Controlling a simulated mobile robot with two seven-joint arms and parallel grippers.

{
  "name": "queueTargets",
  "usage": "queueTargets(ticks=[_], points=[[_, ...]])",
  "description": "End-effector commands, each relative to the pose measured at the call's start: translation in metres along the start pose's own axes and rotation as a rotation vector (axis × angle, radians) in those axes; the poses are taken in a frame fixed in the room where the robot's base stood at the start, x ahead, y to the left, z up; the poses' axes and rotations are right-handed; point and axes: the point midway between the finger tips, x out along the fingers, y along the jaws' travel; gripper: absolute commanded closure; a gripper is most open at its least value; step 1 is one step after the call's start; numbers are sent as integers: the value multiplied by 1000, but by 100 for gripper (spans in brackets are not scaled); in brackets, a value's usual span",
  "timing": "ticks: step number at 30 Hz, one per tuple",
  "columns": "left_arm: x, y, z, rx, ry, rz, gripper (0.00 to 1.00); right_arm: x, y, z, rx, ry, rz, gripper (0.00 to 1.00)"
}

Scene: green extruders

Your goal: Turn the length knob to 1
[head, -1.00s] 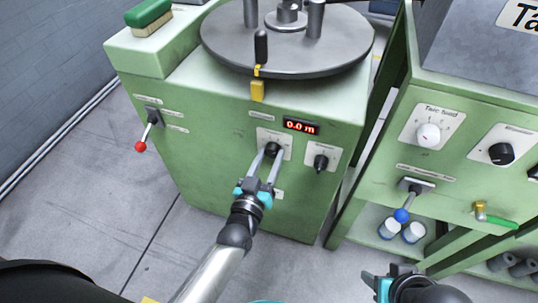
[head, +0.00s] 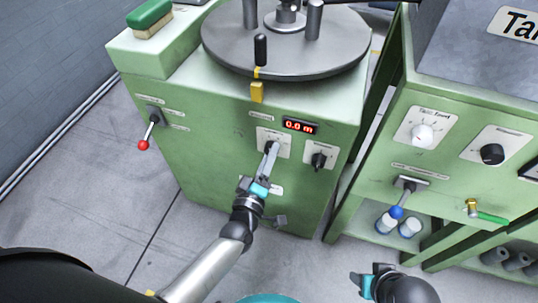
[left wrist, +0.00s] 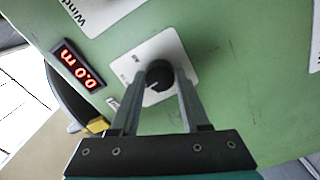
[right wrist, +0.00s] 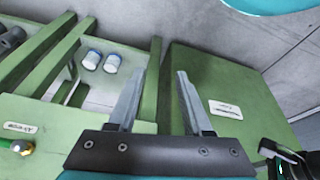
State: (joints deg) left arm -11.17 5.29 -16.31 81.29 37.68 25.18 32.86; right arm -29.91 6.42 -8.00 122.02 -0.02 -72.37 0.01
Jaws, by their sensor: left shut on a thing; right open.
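The black knob on a white plate in the left green machine sits just below the red display (head: 299,126), which reads 0.0 m. My left gripper (head: 271,150) is shut on this knob, its fingers on either side and nearly lined up in the head view. In the left wrist view the round knob (left wrist: 159,74) shows between the two fingertips; its plate (left wrist: 172,46) is partly hidden and its markings are too small to read. My right gripper (right wrist: 156,82) is open and empty, and in the head view it is low at the right.
A second black knob (head: 318,160) is just right of the held one. A red-tipped lever (head: 144,145) is at the left. The right machine has a white knob (head: 422,135), a black knob (head: 492,154) and a blue-tipped lever (head: 397,211). A turntable (head: 285,52) tops the left machine.

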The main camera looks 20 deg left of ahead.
Motion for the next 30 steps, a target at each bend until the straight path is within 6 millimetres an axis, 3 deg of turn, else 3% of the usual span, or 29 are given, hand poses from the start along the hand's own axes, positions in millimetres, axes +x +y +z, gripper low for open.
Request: queueTargets(ticks=[10, 30], points=[[0, 0, 0, -330, 0, 0, 100, -2, 0, -2, 0, 7, 0, 50], [0, 0, 0, -861, -1, -2, 100, -30, 1, -11, 6, 43, 1, 50]])
